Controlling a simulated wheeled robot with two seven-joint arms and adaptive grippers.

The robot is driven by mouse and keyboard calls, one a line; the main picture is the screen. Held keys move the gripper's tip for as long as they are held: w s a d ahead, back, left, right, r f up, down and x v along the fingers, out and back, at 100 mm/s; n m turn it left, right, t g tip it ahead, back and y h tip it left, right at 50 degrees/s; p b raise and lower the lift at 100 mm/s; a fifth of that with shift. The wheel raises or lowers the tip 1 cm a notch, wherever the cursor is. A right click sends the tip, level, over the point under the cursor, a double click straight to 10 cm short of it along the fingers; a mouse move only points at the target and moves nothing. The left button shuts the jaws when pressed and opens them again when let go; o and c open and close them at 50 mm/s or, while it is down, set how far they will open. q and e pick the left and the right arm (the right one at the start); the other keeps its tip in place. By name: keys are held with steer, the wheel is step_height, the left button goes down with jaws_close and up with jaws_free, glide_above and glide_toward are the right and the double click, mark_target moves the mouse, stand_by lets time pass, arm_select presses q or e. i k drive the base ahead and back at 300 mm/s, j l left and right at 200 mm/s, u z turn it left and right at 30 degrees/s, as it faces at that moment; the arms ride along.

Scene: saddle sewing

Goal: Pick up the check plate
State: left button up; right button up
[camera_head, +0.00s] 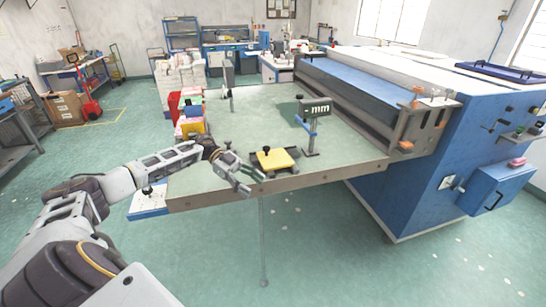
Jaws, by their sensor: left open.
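A yellow plate (275,158), which looks like the check plate, lies on a dark base near the front edge of the machine's table (255,115). Small dark knobs stand at the base's edges. My left gripper (242,182) is just left of the plate, close to the table's front edge. Its fingers are apart and nothing shows between them. A gap shows between the gripper and the plate. My right gripper is out of view.
A post with a dark "- mm" display (314,107) stands right of the yellow plate. Coloured bins (190,115) stand at the table's left side. The large blue machine (420,165) blocks the right. The table behind the plate is mostly clear.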

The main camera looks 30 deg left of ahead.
mark_target(270, 159)
steer(key=i+j, duration=0.45)
steer(key=j, duration=0.15)
steer(key=i+j, duration=0.45)
steer(key=j, duration=0.1)
